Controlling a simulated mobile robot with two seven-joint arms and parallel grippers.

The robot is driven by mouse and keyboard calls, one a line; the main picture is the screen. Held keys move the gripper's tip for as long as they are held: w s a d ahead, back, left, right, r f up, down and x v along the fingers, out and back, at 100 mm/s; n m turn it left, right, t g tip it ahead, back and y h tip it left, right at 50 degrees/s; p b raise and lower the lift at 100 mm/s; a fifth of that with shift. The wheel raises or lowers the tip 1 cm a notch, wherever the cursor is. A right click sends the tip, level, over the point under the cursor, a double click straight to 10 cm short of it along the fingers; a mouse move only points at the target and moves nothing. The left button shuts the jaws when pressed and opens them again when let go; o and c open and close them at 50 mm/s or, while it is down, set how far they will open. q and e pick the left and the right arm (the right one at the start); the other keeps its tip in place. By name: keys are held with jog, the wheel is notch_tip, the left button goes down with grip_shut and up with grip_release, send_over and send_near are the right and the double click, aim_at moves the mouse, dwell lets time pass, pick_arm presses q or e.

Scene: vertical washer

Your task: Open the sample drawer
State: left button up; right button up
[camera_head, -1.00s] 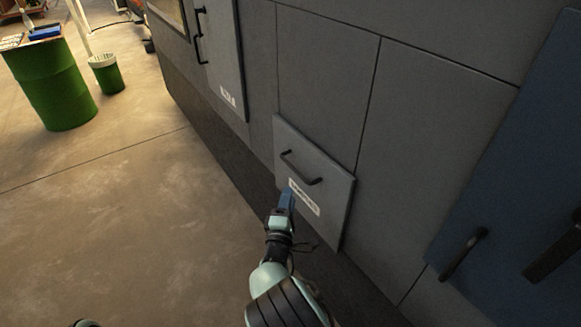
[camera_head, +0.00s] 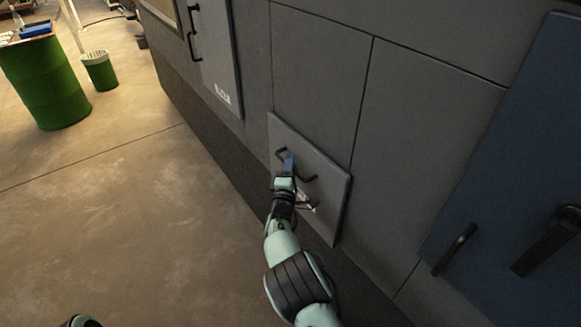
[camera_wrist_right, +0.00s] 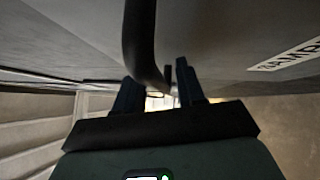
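The sample drawer (camera_head: 328,196) is a grey panel low on the grey machine wall, and it looks shut. Its black bar handle (camera_head: 310,179) is partly covered by my right gripper (camera_head: 288,164), which is at the handle's left part. In the right wrist view the handle (camera_wrist_right: 140,40) runs down between the two dark fingers of my right gripper (camera_wrist_right: 160,92). The fingers are apart, with gaps beside the bar. Part of the drawer's white label (camera_wrist_right: 290,55) shows at the right there; my arm mostly covers it in the head view. My left gripper is not seen.
A tall grey door (camera_head: 215,55) with a black handle is left of the drawer. A blue panel (camera_head: 500,160) with dark handles stands out at the right. A green barrel (camera_head: 45,85) and a green bin (camera_head: 100,72) stand far left. The floor between is clear.

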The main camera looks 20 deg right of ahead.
grip_shut()
pick_arm(q)
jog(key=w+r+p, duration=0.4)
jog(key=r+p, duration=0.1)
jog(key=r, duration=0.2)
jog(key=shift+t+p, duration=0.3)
jog(key=shift+p, duration=0.05)
pick_arm(e)
jog(key=s+a, duration=0.4)
jog(key=a, duration=0.8)
jog(key=s+a, duration=0.5)
jog(key=a, duration=0.7)
jog(key=shift+a, duration=0.3)
grip_release()
